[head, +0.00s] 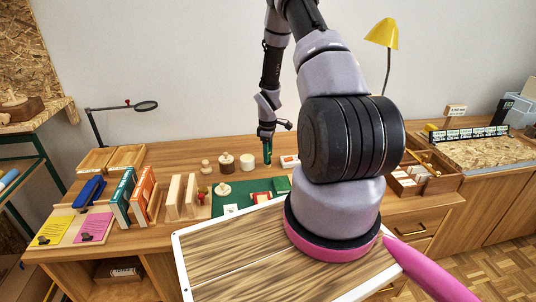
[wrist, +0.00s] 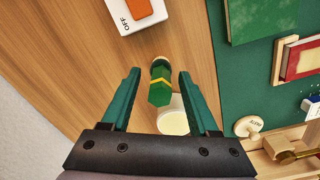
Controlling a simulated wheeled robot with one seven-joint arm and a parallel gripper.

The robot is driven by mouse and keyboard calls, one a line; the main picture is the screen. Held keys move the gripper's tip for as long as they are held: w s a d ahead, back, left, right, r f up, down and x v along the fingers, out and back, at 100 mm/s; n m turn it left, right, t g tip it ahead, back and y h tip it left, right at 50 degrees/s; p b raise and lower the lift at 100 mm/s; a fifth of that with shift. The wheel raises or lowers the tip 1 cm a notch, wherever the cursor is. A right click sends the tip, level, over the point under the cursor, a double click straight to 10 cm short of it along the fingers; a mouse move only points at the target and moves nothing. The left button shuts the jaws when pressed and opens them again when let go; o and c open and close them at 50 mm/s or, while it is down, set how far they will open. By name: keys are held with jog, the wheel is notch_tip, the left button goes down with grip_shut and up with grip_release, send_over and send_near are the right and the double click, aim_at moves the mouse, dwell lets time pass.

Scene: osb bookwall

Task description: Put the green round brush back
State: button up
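A green piece with a yellow band and a pale end (wrist: 160,84), which looks like the green round brush, shows in the wrist view between my fingers. Whether it stands or lies is hard to tell. My gripper (wrist: 160,82) is open, one green finger on each side, with a visible gap on both sides. A cream round pot (wrist: 173,121) is just below the brush in the picture, partly hidden by it. In the head view my gripper (head: 267,155) points down over the back of the bench, right of the cream pot (head: 247,161); I cannot make out the brush there.
A white switch box (wrist: 137,14) with an orange rocker lies beyond the brush. A green mat (wrist: 262,75) with a green book (wrist: 258,18) and a red book (wrist: 302,60) is to the right. A brown pot (head: 227,163) and upright books (head: 143,190) stand left in the head view.

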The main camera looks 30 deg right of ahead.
jog(key=shift+r, duration=0.1)
jog(key=s+a+r+m+t, duration=0.1)
jog(key=s+a+r+m, duration=0.1)
jog(key=r, duration=1)
jog(key=s+a+r+m+t, duration=0.1)
jog(key=s+a+r+m, duration=0.15)
jog(key=r, duration=1.05)
jog(key=s+a+r+m+t, duration=0.1)
jog(key=s+a+r+m, duration=0.15)
jog(key=r, duration=0.95)
jog(key=s+a+r+m+t+y, duration=0.1)
jog(key=s+a+r+m+t, duration=0.1)
jog(key=s+r, duration=0.4)
jog(key=s+a+r+m+t+y, duration=0.1)
jog(key=s+a+r+m, duration=0.4)
jog(key=s, duration=0.9)
notch_tip(320, 180, up, 2)
jog(key=shift+a+t, duration=0.5)
jog(key=shift+a, duration=0.25)
